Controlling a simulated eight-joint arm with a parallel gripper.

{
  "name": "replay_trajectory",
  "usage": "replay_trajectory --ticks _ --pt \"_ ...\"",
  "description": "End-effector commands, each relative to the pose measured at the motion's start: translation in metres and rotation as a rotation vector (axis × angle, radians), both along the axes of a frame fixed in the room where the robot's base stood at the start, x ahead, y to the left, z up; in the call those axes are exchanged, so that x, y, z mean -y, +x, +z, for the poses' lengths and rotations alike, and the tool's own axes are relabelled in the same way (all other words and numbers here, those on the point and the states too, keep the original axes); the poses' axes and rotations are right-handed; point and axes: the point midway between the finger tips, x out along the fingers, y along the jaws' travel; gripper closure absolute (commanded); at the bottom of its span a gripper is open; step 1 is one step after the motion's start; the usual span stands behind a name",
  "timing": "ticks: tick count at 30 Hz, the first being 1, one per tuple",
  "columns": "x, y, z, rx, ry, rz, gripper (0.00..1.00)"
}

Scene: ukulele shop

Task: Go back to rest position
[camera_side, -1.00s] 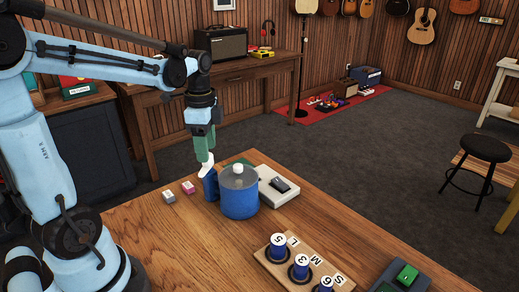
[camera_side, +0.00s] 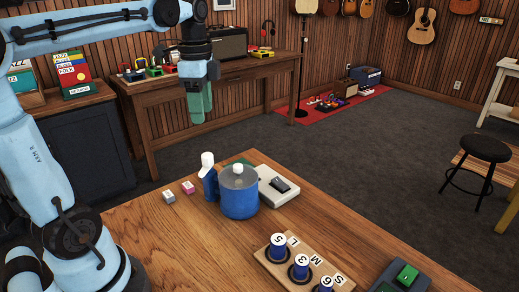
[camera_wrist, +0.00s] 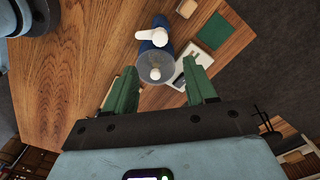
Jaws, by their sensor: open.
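My gripper (camera_side: 199,106) is open and empty, with green fingers pointing down. It hangs in the air above and behind the table's far left edge, clear of everything. In the wrist view my gripper (camera_wrist: 160,92) shows both green fingers spread apart. Below it stands a blue pot (camera_side: 239,198) with a clear-looking lid and white knob, on the wooden table (camera_side: 165,235). A blue upright piece with a white top (camera_side: 208,163) is at the pot's left side; the white top also shows in the wrist view (camera_wrist: 152,35).
A pale device with a dark part (camera_side: 279,187) is right of the pot. A wooden rack (camera_side: 300,268) with numbered blue pieces and a dark box with a green button (camera_side: 406,275) are in front. A workbench (camera_side: 215,82) stands behind.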

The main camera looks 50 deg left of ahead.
Motion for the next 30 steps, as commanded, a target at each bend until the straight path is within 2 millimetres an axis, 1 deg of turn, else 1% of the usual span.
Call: replay_trajectory --ticks 4,7,11,14,18,21,25,30 --pt "0.001 0.0 -0.001 0.003 0.001 0.004 0.44" --pt "0.009 0.0 -0.005 0.031 0.011 0.04 0.44" --pt "0.034 -0.002 -0.021 0.133 0.03 0.165 0.44" --pt "0.059 -0.004 -0.038 0.25 0.02 0.303 0.44" --pt "0.092 -0.011 -0.064 0.409 -0.051 0.5 0.44" --pt "0.11 -0.016 -0.08 0.493 -0.122 0.616 0.44" --pt "0.125 -0.021 -0.093 0.561 -0.203 0.717 0.44" --pt "0.131 -0.023 -0.099 0.588 -0.249 0.772 0.44"
